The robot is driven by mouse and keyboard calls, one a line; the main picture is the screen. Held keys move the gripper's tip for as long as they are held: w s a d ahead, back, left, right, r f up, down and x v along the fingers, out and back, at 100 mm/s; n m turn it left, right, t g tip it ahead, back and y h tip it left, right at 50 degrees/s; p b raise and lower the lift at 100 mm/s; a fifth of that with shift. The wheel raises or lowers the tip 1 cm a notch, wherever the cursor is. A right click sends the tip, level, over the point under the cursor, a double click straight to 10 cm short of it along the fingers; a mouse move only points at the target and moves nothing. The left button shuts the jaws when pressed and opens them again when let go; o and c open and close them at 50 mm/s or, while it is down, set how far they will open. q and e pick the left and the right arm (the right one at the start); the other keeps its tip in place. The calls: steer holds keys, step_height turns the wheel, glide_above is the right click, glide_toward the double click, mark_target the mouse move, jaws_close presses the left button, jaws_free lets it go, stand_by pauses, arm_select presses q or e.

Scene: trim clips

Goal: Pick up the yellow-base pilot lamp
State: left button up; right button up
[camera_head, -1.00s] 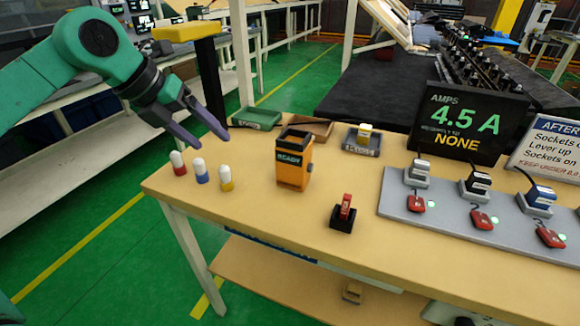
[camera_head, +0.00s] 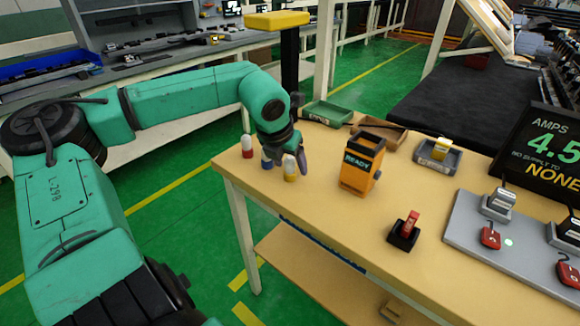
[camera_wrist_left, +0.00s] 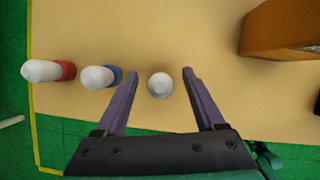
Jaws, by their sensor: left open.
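The yellow-base pilot lamp (camera_head: 290,174) stands upright on the table near its left end, with a white cap above a yellow base. In the left wrist view its white cap (camera_wrist_left: 160,86) lies between the two purple fingers, with gaps on both sides; its base is hidden. My left gripper (camera_wrist_left: 160,75) is open and points down around this lamp. In the head view the gripper (camera_head: 290,160) partly hides the blue-base lamp (camera_head: 267,162). The blue-base lamp (camera_wrist_left: 98,78) stands just outside the left finger in the wrist view. My right gripper is not in view.
A red-base lamp (camera_head: 247,147) stands left of the blue one. An orange READY box (camera_head: 359,170) stands to the right, and a red switch on a black block (camera_head: 405,231) lies nearer. Green (camera_head: 327,115) and brown trays sit behind. The table (camera_head: 330,220) is clear in front.

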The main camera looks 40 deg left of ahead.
arm_select(q)
jaws_close()
steer(key=shift+r, duration=0.1)
